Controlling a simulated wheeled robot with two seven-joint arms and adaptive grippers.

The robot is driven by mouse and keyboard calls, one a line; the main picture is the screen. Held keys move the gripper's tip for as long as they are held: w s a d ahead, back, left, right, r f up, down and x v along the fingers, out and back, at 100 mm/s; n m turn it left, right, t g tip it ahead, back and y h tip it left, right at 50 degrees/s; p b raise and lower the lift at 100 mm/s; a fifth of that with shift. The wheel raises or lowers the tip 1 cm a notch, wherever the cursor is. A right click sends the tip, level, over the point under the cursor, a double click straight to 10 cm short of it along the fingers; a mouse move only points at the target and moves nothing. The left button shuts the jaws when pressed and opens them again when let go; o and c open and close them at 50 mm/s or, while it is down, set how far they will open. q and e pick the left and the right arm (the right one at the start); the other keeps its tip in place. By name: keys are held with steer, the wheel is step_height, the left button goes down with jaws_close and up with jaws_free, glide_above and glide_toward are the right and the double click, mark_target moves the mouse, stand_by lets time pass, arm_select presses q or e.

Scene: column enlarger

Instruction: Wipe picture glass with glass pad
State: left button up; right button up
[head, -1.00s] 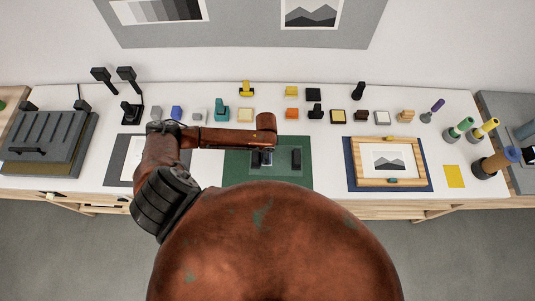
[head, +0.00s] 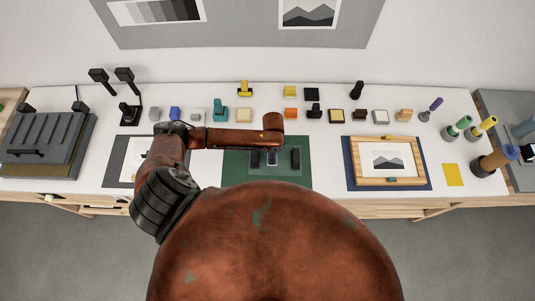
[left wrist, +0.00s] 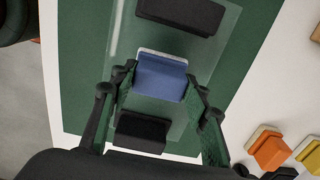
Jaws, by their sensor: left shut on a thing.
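A blue pad block with a white underside (left wrist: 162,76) sits between the fingers of my left gripper (left wrist: 160,85), which is shut on it. The pad is over the clear picture glass (left wrist: 125,38) on the green mat (left wrist: 82,60); whether it touches the glass cannot be told. One black block (left wrist: 180,14) is beyond the pad and another black block (left wrist: 140,133) is on the near side. In the head view the green mat (head: 235,175) lies at the middle of the table, and my arm hides most of the gripper. My right gripper is not in view.
A row of small blocks and pads stands behind the mat, including a teal one (head: 219,110) and an orange one (head: 291,113). A wooden picture frame (head: 365,147) lies right of the mat. A grey press (head: 45,140) stands at the left.

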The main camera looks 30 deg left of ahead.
arm_select(q)
steer(key=shift+w+d, duration=0.45)
steer(key=shift+d, duration=0.35)
steer(key=shift+d+f, duration=0.1)
steer(key=shift+w+d, duration=0.55)
steer(key=shift+d, duration=0.35)
steer(key=shift+w+d, duration=0.55)
steer(key=shift+d, duration=0.35)
step_height(320, 180, up, 7)
stand_by(0.6)
